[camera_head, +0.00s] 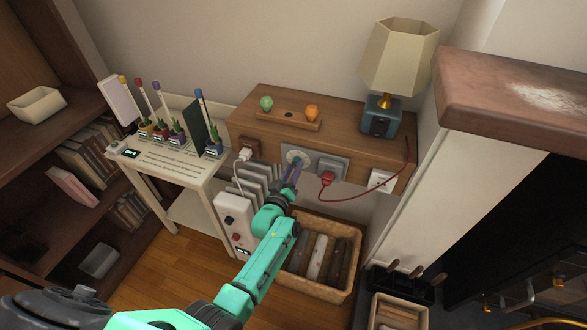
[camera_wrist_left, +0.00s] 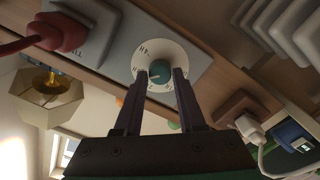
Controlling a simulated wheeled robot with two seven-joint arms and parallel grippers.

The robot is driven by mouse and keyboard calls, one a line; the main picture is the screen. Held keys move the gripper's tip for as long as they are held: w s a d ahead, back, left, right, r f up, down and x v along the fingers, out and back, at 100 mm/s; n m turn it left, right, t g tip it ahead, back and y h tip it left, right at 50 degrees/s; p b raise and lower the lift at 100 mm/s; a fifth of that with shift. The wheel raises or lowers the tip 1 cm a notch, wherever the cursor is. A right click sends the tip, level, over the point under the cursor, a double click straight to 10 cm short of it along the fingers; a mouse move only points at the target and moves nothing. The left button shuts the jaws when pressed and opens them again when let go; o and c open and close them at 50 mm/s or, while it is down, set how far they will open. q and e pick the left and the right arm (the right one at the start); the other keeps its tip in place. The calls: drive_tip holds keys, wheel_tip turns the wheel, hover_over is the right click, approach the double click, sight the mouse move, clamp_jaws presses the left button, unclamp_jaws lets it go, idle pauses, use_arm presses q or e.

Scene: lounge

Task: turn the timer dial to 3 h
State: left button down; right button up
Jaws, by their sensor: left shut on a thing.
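The timer dial (camera_wrist_left: 160,55) shows in the left wrist view as a round white disc with markings and a teal knob (camera_wrist_left: 160,72) in its middle. It sits on a grey plate (camera_wrist_left: 199,58) on the wooden panel. My left gripper (camera_wrist_left: 163,78) has one finger on each side of the knob and is shut on it. In the head view, the dial (camera_head: 297,154) is partly behind my left gripper (camera_head: 294,164). The markings are too small to read surely, so I cannot tell the setting. My right gripper is not in view.
A red plug (camera_head: 327,178) with its cord is right of the dial. A white plug (camera_head: 245,154) is on the left. A lamp (camera_head: 397,65) stands on the wooden cabinet (camera_head: 350,126). A basket of logs (camera_head: 345,229) lies below. A small table (camera_head: 165,163) with several potted pencils stands left.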

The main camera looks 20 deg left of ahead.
use_arm(q)
drive_tip(key=shift+m, duration=0.9)
drive_tip(key=c, duration=0.5)
unclamp_jaws()
drive_tip(key=s+p, duration=0.2)
drive_tip(key=s, duration=1.2)
drive_tip(key=shift+s+a, duration=0.3)
drive_tip(key=shift+a, duration=0.15)
